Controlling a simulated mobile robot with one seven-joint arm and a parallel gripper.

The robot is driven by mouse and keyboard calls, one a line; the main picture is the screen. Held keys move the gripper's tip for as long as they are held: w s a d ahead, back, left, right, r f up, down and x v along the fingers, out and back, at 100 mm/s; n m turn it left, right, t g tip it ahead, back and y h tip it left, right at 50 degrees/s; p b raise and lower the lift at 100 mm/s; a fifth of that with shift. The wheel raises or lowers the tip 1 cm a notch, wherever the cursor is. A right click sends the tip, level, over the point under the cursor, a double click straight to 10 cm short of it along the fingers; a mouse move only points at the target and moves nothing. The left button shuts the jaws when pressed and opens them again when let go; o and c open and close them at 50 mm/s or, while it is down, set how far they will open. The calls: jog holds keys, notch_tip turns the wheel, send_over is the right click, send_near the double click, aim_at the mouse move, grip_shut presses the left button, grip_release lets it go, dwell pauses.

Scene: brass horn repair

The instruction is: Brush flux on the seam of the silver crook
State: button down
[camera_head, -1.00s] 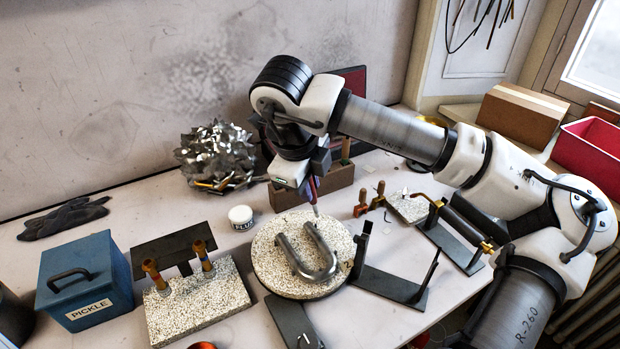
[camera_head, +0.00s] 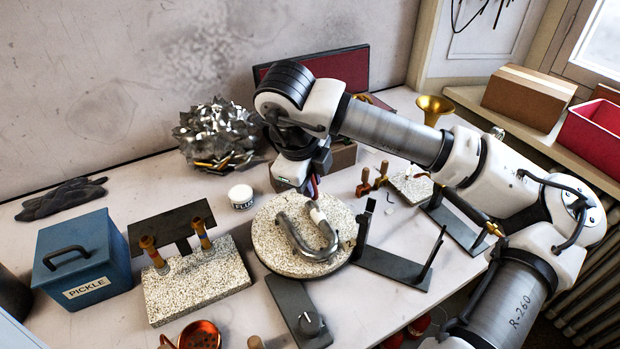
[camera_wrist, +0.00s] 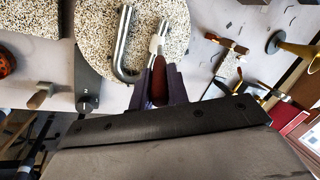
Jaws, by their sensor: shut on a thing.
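The silver crook (camera_head: 306,240), a U-shaped tube, lies on a round speckled board (camera_head: 270,250). It also shows in the wrist view (camera_wrist: 124,50). My gripper (camera_head: 312,190) is above the far edge of the board. In the wrist view my gripper (camera_wrist: 159,92) is shut on a brush with a reddish-brown handle (camera_wrist: 158,72). The brush's pale end (camera_wrist: 158,44) overlaps one leg of the crook; I cannot tell whether it touches. The seam is not clearly visible. The white flux jar (camera_head: 241,197) stands left of the board, beyond its edge.
A blue pickle box (camera_head: 80,262) and a speckled block (camera_head: 195,285) with upright tools stand at left. A dark angled stand (camera_head: 395,265) is close right of the board. A dark control plate (camera_head: 295,305) lies in front.

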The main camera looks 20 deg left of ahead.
jog(key=shift+f+b, duration=0.45)
jog(key=shift+b, duration=0.25)
dwell(0.7)
jog(key=shift+r+p, duration=2.25)
jog(key=shift+r, duration=2.35)
jog(key=shift+f, duration=0.15)
